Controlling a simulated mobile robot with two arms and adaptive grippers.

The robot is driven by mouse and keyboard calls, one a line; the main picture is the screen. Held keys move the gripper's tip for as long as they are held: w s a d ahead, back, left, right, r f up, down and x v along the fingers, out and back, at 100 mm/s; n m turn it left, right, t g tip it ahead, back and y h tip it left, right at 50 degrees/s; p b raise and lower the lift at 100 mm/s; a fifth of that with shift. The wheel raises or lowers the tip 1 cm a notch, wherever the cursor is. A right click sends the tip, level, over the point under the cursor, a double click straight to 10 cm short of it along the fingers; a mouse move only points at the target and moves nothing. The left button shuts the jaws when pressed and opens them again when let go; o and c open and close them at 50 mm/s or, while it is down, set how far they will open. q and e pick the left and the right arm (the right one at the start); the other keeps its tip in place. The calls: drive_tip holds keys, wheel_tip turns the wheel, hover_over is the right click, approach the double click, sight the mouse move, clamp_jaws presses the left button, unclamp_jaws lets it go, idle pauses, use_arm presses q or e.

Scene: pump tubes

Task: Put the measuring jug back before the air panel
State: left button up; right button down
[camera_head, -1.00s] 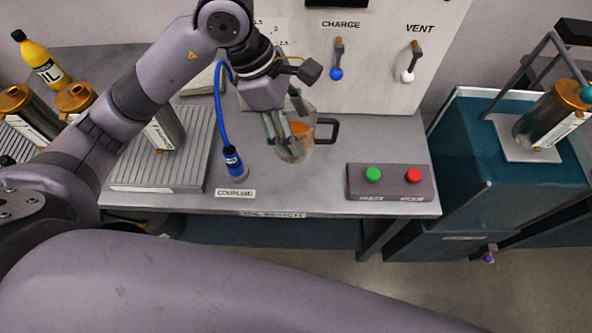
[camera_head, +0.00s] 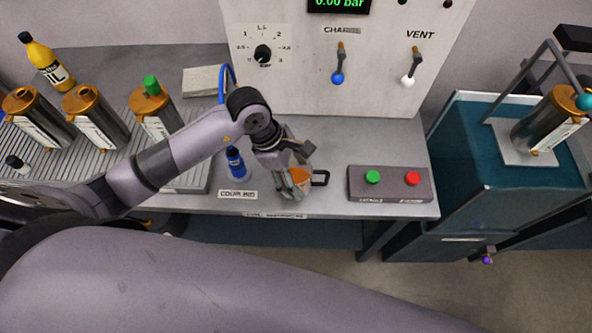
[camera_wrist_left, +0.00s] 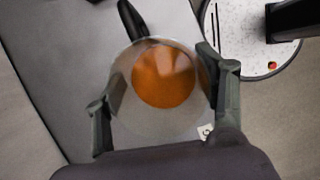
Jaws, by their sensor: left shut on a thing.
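The measuring jug (camera_head: 302,176) is clear, with orange liquid inside and a black handle on its right. It is over the front part of the bench, left of the button box. My left gripper (camera_head: 290,184) is shut on the jug. In the left wrist view the jug (camera_wrist_left: 160,85) is between the two fingers of the gripper (camera_wrist_left: 165,105), its handle pointing up-left. Whether its base touches the bench cannot be told. The air panel (camera_head: 300,75) stands behind, with a gauge dial, a display reading 0.00 bar and the CHARGE and VENT levers. My right gripper is not in view.
The button box (camera_head: 391,183) with green and red buttons is right of the jug. A blue coupling (camera_head: 236,163) with a hose is to its left. Metal cylinders (camera_head: 98,120) stand on the ribbed rack at left. Bench (camera_head: 370,140) before the panel is clear.

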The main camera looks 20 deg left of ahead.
use_arm(q)
drive_tip(key=shift+f+b, duration=0.2)
drive_tip(key=shift+b, duration=0.1)
drive_tip(key=o, duration=1.2)
drive_tip(key=shift+r, duration=0.1)
drive_tip(key=shift+w+a+r, duration=0.1)
drive_tip(key=shift+r, duration=0.2)
drive_tip(key=b+v, duration=0.1)
drive_tip(key=v, duration=1)
drive_tip(key=shift+r, duration=0.3)
